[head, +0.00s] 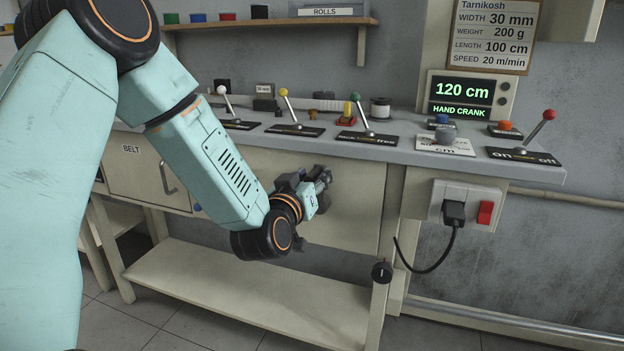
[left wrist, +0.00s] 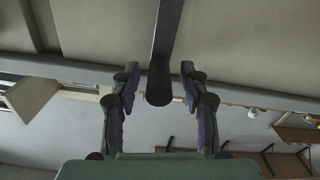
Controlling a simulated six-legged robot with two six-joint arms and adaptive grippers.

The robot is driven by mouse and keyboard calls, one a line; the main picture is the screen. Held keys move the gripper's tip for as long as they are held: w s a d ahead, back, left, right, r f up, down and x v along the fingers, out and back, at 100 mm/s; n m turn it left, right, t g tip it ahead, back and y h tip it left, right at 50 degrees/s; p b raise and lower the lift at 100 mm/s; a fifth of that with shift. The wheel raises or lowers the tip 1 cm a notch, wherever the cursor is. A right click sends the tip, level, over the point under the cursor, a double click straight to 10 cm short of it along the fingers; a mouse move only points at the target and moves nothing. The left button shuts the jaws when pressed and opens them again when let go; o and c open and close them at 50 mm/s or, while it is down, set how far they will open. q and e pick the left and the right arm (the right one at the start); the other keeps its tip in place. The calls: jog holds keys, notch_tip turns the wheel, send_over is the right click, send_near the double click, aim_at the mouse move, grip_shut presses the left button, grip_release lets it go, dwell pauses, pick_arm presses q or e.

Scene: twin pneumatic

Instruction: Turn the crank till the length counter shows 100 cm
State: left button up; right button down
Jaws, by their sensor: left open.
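The length counter (head: 461,97) shows green "120 cm" above "HAND CRANK" on the bench at the right. My left gripper (head: 322,183) is in front of the bench's front panel, below the worktop. In the left wrist view its two fingers (left wrist: 160,70) are apart. A dark bar with a rounded end (left wrist: 159,82) comes down between them, with gaps on both sides; it looks like the crank's handle. In the head view the gripper hides most of what is there, so I cannot make out the crank's shape. My right gripper is not in view.
Levers with white, yellow, green (head: 356,98) and red (head: 548,114) knobs stand on the bench (head: 420,150). A job card (head: 493,35) reads length 100 cm. A socket with a red switch (head: 485,213) and a black cable, and a black knob (head: 382,272), are to the right.

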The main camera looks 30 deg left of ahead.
pick_arm(q)
grip_shut()
dwell(0.3)
dwell(0.4)
